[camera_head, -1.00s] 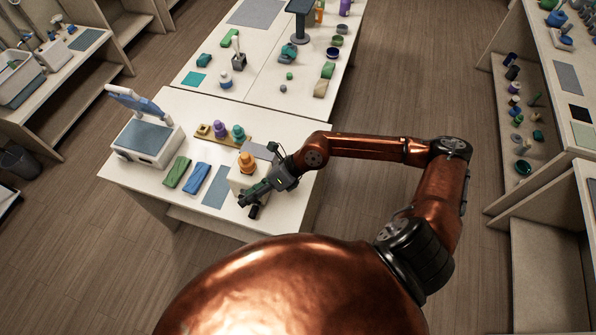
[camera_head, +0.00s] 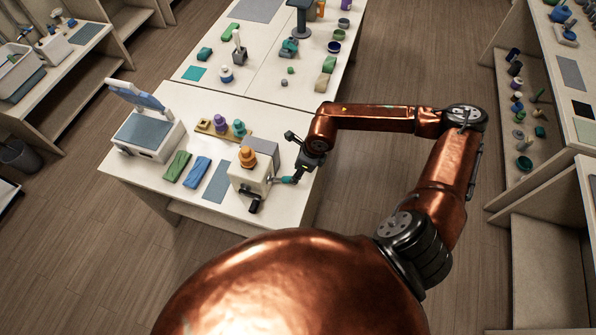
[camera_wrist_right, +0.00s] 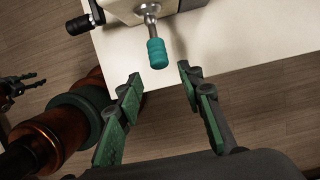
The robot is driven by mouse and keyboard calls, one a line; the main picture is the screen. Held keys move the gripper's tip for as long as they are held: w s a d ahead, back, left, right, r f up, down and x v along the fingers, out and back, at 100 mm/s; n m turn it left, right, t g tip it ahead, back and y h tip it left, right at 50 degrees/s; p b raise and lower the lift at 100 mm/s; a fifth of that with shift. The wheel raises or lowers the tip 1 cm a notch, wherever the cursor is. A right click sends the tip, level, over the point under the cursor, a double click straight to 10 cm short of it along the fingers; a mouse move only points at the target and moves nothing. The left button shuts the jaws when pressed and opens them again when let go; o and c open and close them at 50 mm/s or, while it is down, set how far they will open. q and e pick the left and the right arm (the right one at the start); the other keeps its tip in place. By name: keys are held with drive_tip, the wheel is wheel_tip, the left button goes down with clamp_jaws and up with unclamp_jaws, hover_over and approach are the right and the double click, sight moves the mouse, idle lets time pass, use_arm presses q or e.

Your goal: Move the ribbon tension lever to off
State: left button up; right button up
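A cream box-shaped machine (camera_head: 249,178) with an orange knob on top stands at the table's right front. On its right side a metal lever with a teal grip (camera_head: 287,180) sticks out. The lever's teal grip also shows in the right wrist view (camera_wrist_right: 157,54). A second lever with a black grip (camera_head: 254,206) is at the machine's front. Neither lever is labelled legibly. My right gripper (camera_wrist_right: 158,73) is open and empty, with the teal grip just beyond and between its fingertips. Contact is not visible. A dark jaw-like part (camera_wrist_right: 20,84), possibly my left gripper, shows at the wrist view's left edge.
Blue (camera_head: 197,171) and green (camera_head: 176,166) folded pieces lie left of the machine. A grey panel (camera_head: 262,152) stands behind it. A white device with a raised blue-grey lid (camera_head: 150,140) is further left. Open floor lies right of the table.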

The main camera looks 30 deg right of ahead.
sight(283, 180)
drive_tip(key=shift+b+x, duration=0.9)
drive_tip(key=shift+x, duration=1.6)
drive_tip(key=shift+w+a+f+b, duration=0.1)
drive_tip(key=shift+f+b, duration=0.15)
drive_tip(key=shift+b, duration=0.3)
drive_tip(key=shift+c, duration=0.2)
